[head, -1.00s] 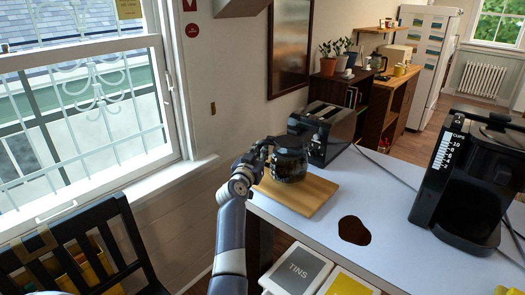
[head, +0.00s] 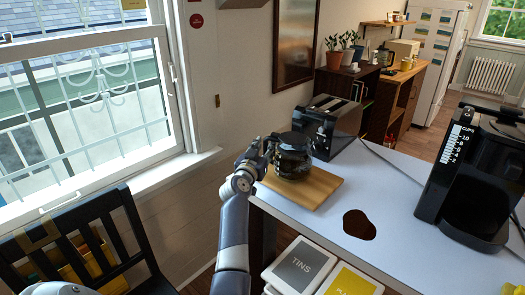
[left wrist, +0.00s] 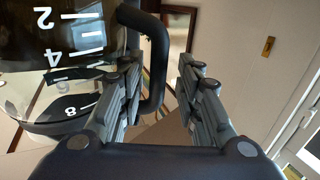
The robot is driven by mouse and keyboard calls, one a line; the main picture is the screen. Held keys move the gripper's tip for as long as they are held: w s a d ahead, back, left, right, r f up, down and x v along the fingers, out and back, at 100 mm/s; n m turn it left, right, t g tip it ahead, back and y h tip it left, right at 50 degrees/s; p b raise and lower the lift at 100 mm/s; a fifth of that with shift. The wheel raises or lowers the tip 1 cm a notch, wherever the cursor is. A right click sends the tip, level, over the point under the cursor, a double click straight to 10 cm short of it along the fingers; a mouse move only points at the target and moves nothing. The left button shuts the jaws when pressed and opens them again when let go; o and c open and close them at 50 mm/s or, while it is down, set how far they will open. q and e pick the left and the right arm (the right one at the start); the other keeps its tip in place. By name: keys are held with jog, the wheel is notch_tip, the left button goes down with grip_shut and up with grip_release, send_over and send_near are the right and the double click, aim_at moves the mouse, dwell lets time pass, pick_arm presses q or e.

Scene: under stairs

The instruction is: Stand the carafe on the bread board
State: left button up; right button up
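The dark glass carafe (head: 294,162) appears to stand upright on the wooden bread board (head: 322,188), near the board's far side. My left gripper (head: 268,150) is at the carafe's left side, by its handle. In the left wrist view the fingers (left wrist: 160,90) are spread, with the black handle (left wrist: 155,60) between them, nearer the left finger. A wide gap shows on the handle's right. The carafe glass with white marks (left wrist: 70,50) fills the left of that view. My right gripper is not in view.
A black toaster (head: 332,122) stands just behind the board. A coffee machine (head: 475,180) stands at the right of the table (head: 400,225). A dark brown patch (head: 359,225) lies in front. A grey TINS lid (head: 300,263) is below the table edge. A chair (head: 85,245) is at left.

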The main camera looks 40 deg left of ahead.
pick_arm(q)
jog(key=shift+d+r, duration=0.1)
jog(key=shift+r, duration=0.25)
jog(key=v, duration=1.1)
jog(key=shift+s+b, duration=0.35)
jog(key=shift+d, duration=0.15)
jog(key=o, duration=1.6)
